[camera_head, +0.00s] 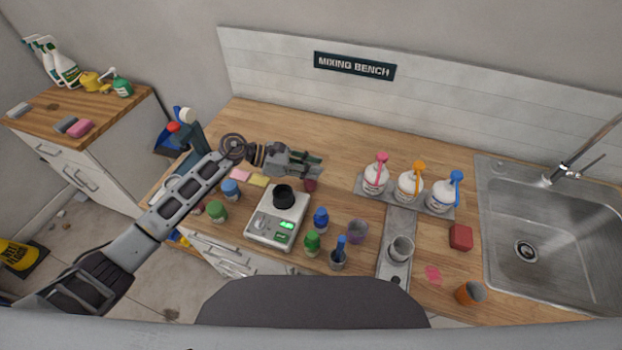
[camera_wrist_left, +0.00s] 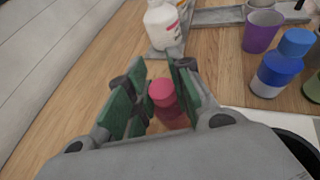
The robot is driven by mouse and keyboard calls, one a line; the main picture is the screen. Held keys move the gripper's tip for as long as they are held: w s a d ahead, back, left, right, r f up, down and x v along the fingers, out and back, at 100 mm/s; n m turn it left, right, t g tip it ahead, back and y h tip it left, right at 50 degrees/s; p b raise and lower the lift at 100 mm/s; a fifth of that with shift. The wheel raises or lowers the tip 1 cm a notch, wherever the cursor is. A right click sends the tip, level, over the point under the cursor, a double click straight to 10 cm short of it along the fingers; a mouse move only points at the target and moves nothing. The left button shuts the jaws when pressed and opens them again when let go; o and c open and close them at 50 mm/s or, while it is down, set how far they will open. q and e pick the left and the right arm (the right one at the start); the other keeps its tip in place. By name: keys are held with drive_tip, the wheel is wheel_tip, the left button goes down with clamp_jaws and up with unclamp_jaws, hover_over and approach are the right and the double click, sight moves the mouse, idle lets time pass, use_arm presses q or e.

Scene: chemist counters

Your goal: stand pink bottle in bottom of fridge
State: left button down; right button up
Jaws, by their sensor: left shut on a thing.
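The pink bottle (camera_head: 311,185) shows just below the fingers of my left gripper (camera_head: 312,163), behind the scale on the wooden bench. In the left wrist view its pink cap and body (camera_wrist_left: 165,97) are between the green-padded fingers (camera_wrist_left: 158,88). My left gripper is shut on the bottle, which looks upright. I cannot tell whether its base touches the bench. The lower part of the bottle is hidden. No fridge is in view. My right gripper is not in view.
A scale (camera_head: 262,228) with a black cup stands in front of the bottle. Blue- and green-capped bottles (camera_head: 312,243) and a purple cup (camera_head: 357,231) stand nearby. Three pump bottles (camera_head: 410,184) and a sink (camera_head: 540,240) are to the right. The bench's back left is clear.

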use_arm(q)
drive_tip(key=shift+s+a+f, duration=0.1)
drive_tip(key=shift+f, duration=0.35)
drive_tip(key=shift+r, duration=0.1)
wheel_tip(320, 180, up, 28)
drive_tip(key=b, duration=0.4)
drive_tip(key=shift+r, duration=0.15)
idle(0.3)
drive_tip(key=shift+f, duration=0.2)
idle(0.4)
wheel_tip(320, 180, down, 10)
drive_tip(key=p, duration=0.1)
drive_tip(key=shift+f, duration=0.25)
idle(0.7)
drive_tip(key=shift+r, duration=0.1)
idle(0.3)
